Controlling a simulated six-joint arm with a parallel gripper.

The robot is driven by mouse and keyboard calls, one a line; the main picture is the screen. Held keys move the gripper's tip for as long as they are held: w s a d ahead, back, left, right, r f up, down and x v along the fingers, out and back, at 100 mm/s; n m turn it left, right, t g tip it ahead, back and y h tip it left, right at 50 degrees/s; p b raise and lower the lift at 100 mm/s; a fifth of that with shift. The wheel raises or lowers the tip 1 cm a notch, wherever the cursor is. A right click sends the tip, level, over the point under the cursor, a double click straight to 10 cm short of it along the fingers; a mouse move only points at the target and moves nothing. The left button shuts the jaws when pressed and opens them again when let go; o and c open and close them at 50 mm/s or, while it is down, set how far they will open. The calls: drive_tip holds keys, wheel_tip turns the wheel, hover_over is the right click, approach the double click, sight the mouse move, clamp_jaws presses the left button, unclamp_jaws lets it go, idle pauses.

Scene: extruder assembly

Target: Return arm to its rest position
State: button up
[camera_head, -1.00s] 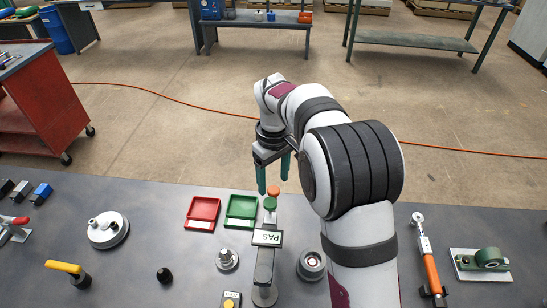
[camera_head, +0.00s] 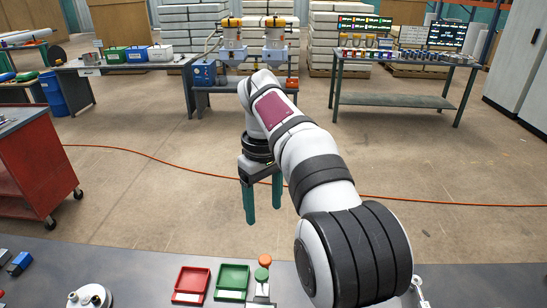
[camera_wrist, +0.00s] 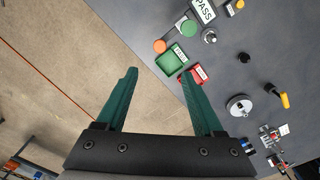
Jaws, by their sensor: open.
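My gripper (camera_head: 262,222) is open and empty, its two green fingers pointing down and spread apart. In the head view it hangs beyond the far edge of the grey bench (camera_head: 140,262), above the floor and behind the trays. In the wrist view the gripper (camera_wrist: 155,72) shows both fingers with nothing between them. The arm is raised and bent, reaching up and out from the bench at the lower right of the head view.
A red tray (camera_head: 191,284), a green tray (camera_head: 231,282) and a stand with orange and green discs (camera_head: 264,268) sit at the bench's far edge. A red cart (camera_head: 35,165) stands left.

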drive_tip(key=s+d+m, duration=0.6)
drive_tip(key=s+d, duration=0.2)
drive_tip(key=s, duration=0.5)
drive_tip(key=s+d+f+m+y, duration=0.1)
drive_tip(key=s+f+m, duration=0.3)
drive_tip(key=s, duration=0.5)
drive_tip(key=s+d+f+m, duration=0.2)
drive_tip(key=s+f+m, duration=0.2)
drive_tip(key=s, duration=0.5)
drive_tip(key=shift+d+m+y, duration=0.25)
drive_tip(key=shift+m+y, duration=0.05)
drive_tip(key=shift+y, duration=0.1)
